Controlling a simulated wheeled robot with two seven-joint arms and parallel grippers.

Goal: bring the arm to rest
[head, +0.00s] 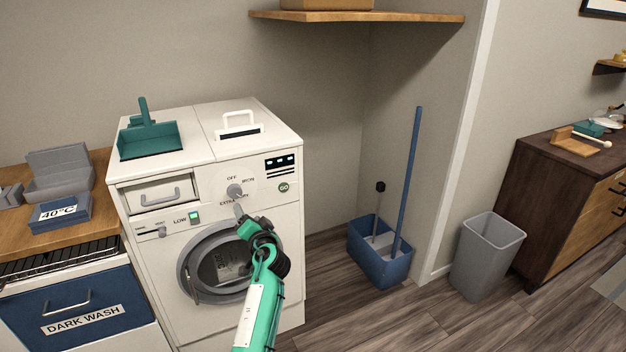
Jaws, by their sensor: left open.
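My left arm (262,300), green with a white panel, reaches up from the bottom of the head view. Its dark left gripper (241,212) is open, with nothing seen between its fingers. It is in front of the white washing machine (285,215), just below the round knob (234,191) and over the upper right of the round door (192,272) in the picture. I cannot tell whether the fingertips touch the machine. The arm hides part of the door's right rim. My right gripper is not in view.
A green dustpan (150,140) sits on the machine. At left are a wooden counter (25,243) and a blue "DARK WASH" drawer front (80,295). A blue bucket (378,262), a grey bin (487,255) and a dark cabinet (540,195) stand at right. A wooden shelf (400,16) is above.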

